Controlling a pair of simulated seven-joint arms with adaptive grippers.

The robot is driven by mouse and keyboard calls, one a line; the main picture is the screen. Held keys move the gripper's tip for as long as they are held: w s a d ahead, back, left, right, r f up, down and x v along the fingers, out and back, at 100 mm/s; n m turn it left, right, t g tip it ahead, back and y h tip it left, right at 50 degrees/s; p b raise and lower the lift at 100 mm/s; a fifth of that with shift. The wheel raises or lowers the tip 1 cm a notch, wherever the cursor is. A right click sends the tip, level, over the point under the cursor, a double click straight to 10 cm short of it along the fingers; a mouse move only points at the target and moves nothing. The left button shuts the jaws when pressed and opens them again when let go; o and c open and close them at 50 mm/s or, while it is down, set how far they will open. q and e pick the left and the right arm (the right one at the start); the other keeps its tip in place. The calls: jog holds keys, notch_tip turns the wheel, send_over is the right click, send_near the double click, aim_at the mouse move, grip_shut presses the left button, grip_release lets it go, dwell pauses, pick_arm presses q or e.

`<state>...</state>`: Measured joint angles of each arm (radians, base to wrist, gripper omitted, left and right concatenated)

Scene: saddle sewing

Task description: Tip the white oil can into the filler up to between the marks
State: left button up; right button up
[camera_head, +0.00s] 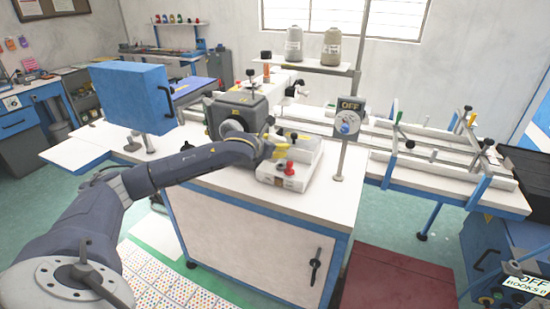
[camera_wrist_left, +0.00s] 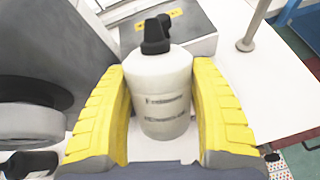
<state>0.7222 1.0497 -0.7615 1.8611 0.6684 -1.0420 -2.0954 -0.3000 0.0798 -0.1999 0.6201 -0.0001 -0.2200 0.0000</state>
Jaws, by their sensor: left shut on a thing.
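My left gripper (camera_head: 271,150) reaches in from the left over the white bench, beside the sewing machine. In the left wrist view its two yellow fingers (camera_wrist_left: 160,120) are shut on the white oil can (camera_wrist_left: 160,75), one on each side. The can has a black cap and spout (camera_wrist_left: 156,35) and two dark printed lines on its front. The spout points away from the gripper. In the head view the can is mostly hidden by the gripper. I cannot make out the filler or its marks. My right gripper is not in view.
The dark sewing machine head (camera_head: 238,112) stands just left of the gripper, with a blue box (camera_head: 133,97) farther left. A post with an OFF dial (camera_head: 347,122) rises at right. The bench front (camera_head: 320,205) is clear.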

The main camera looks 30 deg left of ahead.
aim_at(279, 133)
pick_arm(q)
jog(key=shift+w+r+t, duration=0.15)
jog(key=shift+r+t, duration=0.15)
jog(key=shift+r, duration=0.15)
jog(key=r+t, duration=0.1)
jog(key=w+t, duration=0.1)
jog(key=t, duration=0.1)
jog(key=shift+w+d+r+n, duration=0.25)
jog(key=shift+r+n, duration=0.15)
jog(key=shift+w+d+r+n+t, duration=0.15)
jog(key=shift+w+r+t, duration=0.15)
jog(key=shift+r+t, duration=0.2)
jog(key=shift+w+r+n+t, duration=0.15)
jog(key=shift+w+r+t, duration=0.2)
jog(key=shift+t, duration=0.25)
jog(key=shift+r, duration=0.1)
